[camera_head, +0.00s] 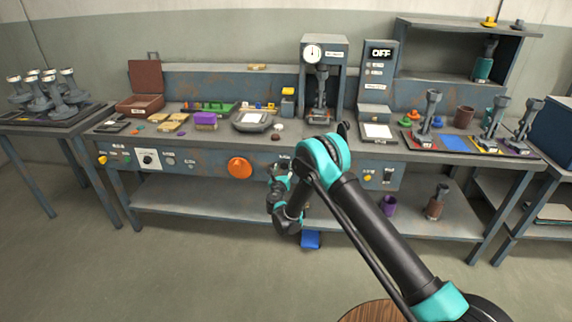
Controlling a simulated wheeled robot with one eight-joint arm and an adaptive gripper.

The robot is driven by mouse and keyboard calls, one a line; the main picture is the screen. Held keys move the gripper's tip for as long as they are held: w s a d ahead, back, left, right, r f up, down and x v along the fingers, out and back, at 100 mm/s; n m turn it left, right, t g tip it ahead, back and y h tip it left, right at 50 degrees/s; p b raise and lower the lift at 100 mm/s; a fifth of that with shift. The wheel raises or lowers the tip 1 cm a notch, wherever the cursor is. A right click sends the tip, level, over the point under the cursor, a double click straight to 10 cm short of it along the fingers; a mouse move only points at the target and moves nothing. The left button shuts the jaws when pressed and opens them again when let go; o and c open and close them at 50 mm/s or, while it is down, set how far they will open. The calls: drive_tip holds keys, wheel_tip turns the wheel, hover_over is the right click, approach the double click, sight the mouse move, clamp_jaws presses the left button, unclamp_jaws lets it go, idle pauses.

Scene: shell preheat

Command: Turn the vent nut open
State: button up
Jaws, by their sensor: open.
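No part is clearly readable as the vent nut. A large round orange knob (240,167) sits on the front panel of the workbench (210,178), left of my gripper. Smaller yellow knobs (102,160) and a black dial (147,159) are also on that panel. My gripper (279,168) is in front of the panel, just right of the orange knob and apart from it. It is open, with nothing seen between its fingers. My arm and gripper hide the panel part behind them, near a small white label (284,157).
A gauge press (323,72) and a unit reading OFF (377,75) stand at the bench's back. Trays, blocks and metal stands crowd the benchtop. The floor in front is mostly clear.

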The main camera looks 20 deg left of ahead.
drive_tip(key=shift+w, duration=0.1)
drive_tip(key=shift+c, duration=0.2)
drive_tip(key=c, duration=1.1)
